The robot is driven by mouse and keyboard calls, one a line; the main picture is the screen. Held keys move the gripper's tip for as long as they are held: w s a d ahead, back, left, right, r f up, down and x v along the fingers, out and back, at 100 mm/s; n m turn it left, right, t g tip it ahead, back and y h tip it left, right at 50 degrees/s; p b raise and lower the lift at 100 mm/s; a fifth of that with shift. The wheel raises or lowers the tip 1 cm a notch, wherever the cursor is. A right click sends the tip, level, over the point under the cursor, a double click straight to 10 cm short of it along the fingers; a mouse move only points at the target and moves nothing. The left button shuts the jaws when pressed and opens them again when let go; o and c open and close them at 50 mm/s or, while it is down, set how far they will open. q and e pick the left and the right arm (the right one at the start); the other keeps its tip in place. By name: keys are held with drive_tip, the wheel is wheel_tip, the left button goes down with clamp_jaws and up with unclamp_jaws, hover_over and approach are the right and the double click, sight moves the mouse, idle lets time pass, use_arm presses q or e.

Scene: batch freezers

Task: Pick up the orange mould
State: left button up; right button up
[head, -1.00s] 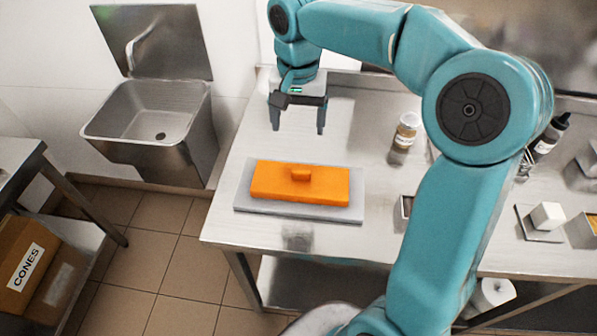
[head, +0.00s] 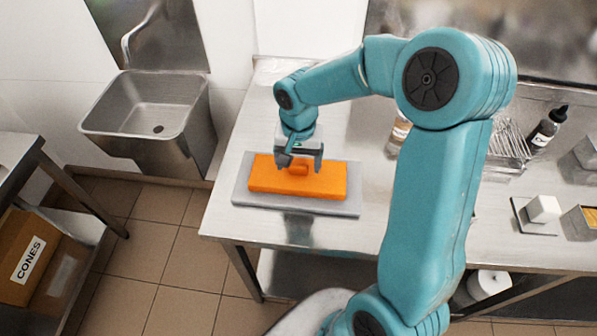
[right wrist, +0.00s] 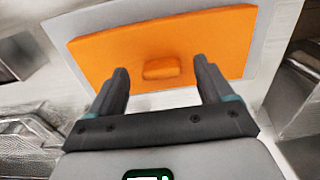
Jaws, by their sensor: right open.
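The orange mould (head: 265,180) is a flat slab with a small raised grip block on top. It lies on a grey board (head: 340,210) near the left end of the steel table. In the right wrist view the mould (right wrist: 205,45) fills the upper middle, with its grip block between and beyond the fingers. My right gripper (head: 298,168) is open and empty, pointing down over the mould, its fingers on either side of the grip block in the head view. It also shows in the right wrist view (right wrist: 160,88). I cannot tell whether the fingertips touch the mould. My left gripper is not in view.
A steel sink (head: 150,110) hangs on the wall at left. A brown jar (head: 398,132) is partly hidden behind my right arm. A wire rack (head: 508,142), a dark bottle (head: 548,128) and a white block (head: 543,208) stand farther right. Bare table surrounds the board.

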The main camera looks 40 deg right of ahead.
sight(299, 165)
drive_tip(key=shift+w+d+f, duration=0.15)
drive_tip(key=shift+f, duration=0.5)
drive_tip(key=shift+w+d+f, duration=0.15)
drive_tip(key=shift+f, duration=0.45)
drive_tip(key=shift+s+a+r, duration=0.2)
drive_tip(key=shift+a, duration=0.05)
drive_tip(key=shift+c, duration=0.6)
drive_tip(key=c, duration=0.6)
drive_tip(key=shift+d+f, duration=0.1)
drive_tip(key=shift+d, duration=0.05)
drive_tip(key=c, duration=0.4)
drive_tip(key=shift+c, duration=0.2)
drive_tip(key=shift+w+d+r, duration=0.1)
drive_tip(key=shift+w+r, duration=0.15)
drive_tip(key=shift+r, duration=0.3)
wheel_tip(299, 165, up, 19)
drive_tip(key=shift+s+b, duration=0.25)
drive_tip(key=shift+b, duration=0.2)
